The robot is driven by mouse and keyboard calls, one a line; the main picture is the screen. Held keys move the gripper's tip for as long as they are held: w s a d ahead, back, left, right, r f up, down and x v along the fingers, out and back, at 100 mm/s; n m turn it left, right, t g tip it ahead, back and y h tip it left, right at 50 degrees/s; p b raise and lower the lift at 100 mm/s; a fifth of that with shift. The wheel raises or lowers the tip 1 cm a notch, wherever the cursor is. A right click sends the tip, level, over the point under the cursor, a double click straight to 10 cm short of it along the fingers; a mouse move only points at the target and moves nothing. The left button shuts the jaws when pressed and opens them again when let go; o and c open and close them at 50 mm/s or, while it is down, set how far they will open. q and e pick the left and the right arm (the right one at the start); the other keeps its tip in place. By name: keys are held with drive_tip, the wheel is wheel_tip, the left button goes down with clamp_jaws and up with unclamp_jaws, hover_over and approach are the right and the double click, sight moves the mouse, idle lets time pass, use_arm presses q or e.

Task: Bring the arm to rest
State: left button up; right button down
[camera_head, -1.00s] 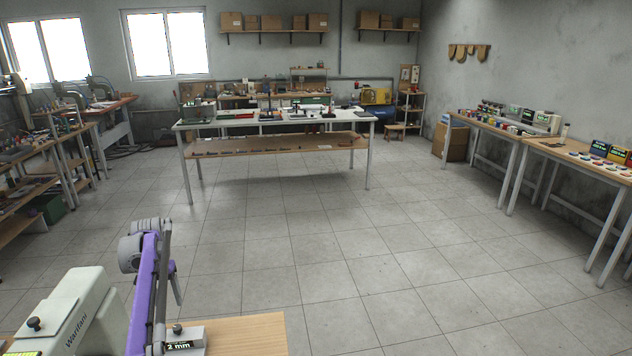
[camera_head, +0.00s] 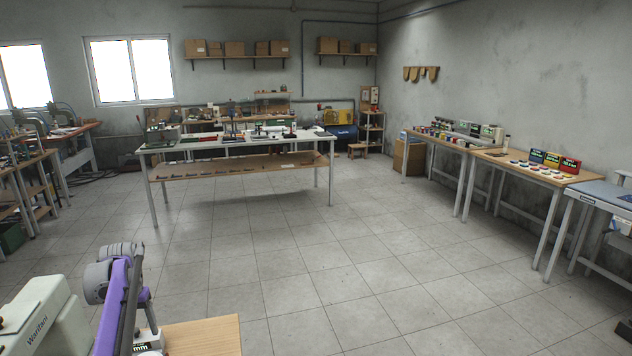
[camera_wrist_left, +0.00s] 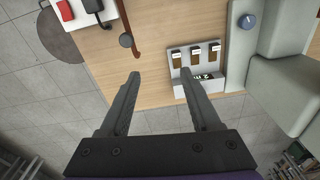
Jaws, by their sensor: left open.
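My left arm (camera_head: 112,305), purple and grey, stands at the lower left of the head view beside a pale machine. My left gripper (camera_wrist_left: 160,74) shows in the left wrist view with its two dark fingers apart and nothing between them. It hangs over a wooden bench top (camera_wrist_left: 152,70). The right fingertip shows close to a small grey holder (camera_wrist_left: 212,88) with three brown tabs and a "mm" label; I cannot tell whether they touch. My right gripper is not in view.
A white-topped table (camera_head: 235,142) stands at mid-room. Benches (camera_head: 525,170) line the right wall. The tiled floor (camera_head: 330,270) between is clear.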

use_arm(q)
drive_tip(key=s+d+r+m+t, duration=0.1)
drive_tip(key=s+d+r, duration=0.3)
drive_tip(key=d, duration=0.5)
drive_tip(key=s+d+r+t, duration=0.1)
drive_tip(key=s+d+r, duration=0.2)
drive_tip(key=s+d, duration=0.5)
drive_tip(key=s+d+f+t, duration=0.1)
drive_tip(key=s+d+f, duration=0.2)
drive_tip(key=s, duration=0.3)
drive_tip(key=s+d+f+m+t, duration=0.1)
drive_tip(key=s+d+f, duration=0.3)
drive_tip(key=s, duration=0.3)
drive_tip(key=s+d+f+t, duration=0.1)
drive_tip(key=s+d+f, duration=0.2)
drive_tip(key=s+d, duration=0.2)
drive_tip(key=shift+s+f, duration=0.25)
drive_tip(key=shift+s, duration=0.6)
